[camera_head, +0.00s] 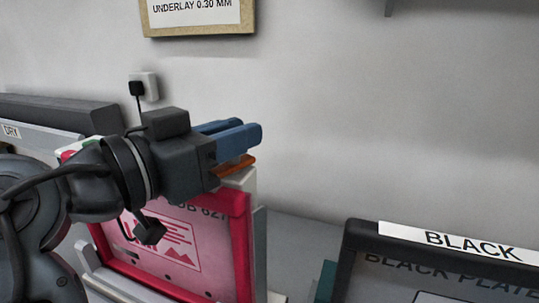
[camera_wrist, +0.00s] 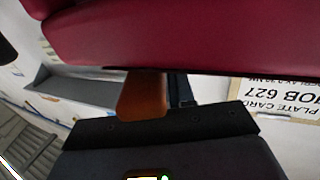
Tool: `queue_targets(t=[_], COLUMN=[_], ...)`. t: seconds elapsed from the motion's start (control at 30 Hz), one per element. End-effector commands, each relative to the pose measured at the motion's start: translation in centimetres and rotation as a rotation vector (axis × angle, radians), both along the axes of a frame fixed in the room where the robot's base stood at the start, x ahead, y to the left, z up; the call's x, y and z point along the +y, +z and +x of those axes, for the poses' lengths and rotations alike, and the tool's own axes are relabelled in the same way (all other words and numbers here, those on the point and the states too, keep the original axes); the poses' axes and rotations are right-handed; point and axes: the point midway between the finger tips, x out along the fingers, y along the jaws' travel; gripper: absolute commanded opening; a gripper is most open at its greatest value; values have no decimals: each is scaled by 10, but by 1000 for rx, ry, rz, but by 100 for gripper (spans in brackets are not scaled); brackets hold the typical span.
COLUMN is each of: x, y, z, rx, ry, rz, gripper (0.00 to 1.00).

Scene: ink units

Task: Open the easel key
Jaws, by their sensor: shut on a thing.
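The easel key looks to be the orange lever (camera_head: 238,168) at the top right of a red-framed easel (camera_head: 243,245) holding a pink "JOB 627" panel. My gripper (camera_head: 250,131) reaches over the easel's top from the left, its blue fingers close together just above the lever. In the wrist view the orange lever (camera_wrist: 142,97) stands against my gripper's dark front, with a dark blue finger beside it. The red frame (camera_wrist: 180,35) fills the top of that view. My gripper is shut on the key; the contact itself is mostly hidden.
A black-framed unit labelled "BLACK" (camera_head: 450,240) stands at the right. A grey unit marked "DRY" (camera_head: 40,135) is behind at left. A wall socket with a plug (camera_head: 140,86) and a framed "UNDERLAY 0.30 MM" sign (camera_head: 200,32) are on the wall. Space right of my fingers is clear.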

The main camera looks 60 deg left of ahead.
Motion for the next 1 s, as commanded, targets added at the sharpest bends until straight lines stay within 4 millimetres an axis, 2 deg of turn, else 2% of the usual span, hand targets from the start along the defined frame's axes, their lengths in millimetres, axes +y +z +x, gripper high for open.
queue_targets(t=[0.4, 1.0], x=[2, 1], y=[-2, -1], z=[-2, -1], rx=[1, 2], ry=[-231, -285], rz=[-1, -3], gripper=[0, 0])
